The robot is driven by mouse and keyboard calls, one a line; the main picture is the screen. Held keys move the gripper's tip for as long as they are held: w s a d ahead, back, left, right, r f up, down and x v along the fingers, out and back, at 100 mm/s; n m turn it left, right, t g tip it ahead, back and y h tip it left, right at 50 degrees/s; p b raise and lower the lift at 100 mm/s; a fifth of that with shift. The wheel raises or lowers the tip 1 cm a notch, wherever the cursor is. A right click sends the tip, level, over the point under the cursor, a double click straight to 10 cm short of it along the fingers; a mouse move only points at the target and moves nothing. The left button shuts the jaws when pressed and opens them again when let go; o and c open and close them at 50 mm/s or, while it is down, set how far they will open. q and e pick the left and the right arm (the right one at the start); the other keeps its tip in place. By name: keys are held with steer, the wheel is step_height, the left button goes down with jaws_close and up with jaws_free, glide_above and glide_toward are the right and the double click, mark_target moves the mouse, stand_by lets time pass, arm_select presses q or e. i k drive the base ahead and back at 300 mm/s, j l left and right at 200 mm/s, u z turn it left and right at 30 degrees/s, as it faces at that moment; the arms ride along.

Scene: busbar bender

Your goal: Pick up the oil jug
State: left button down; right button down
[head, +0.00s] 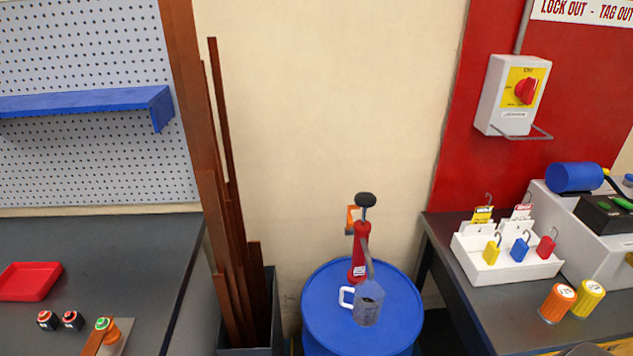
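The oil jug (368,306) is a grey, translucent-looking can with a white handle on its left side and a thin grey spout rising up and to the left. It stands upright on top of a blue drum (321,325). A red hand pump (360,258) with a black knob and an orange lever stands right behind the jug on the drum, and the spout overlaps it in the picture. Neither of my grippers shows in the head view.
A bin of tall copper bars (228,220) stands left of the drum. The left bench (120,260) holds a red tray (29,281). The right bench (480,310) holds a white lockout box (506,265) and orange and yellow bottles. A switch (513,95) hangs on the wall.

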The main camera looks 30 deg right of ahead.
mark_target(364, 318)
steer(key=z, duration=1.3)
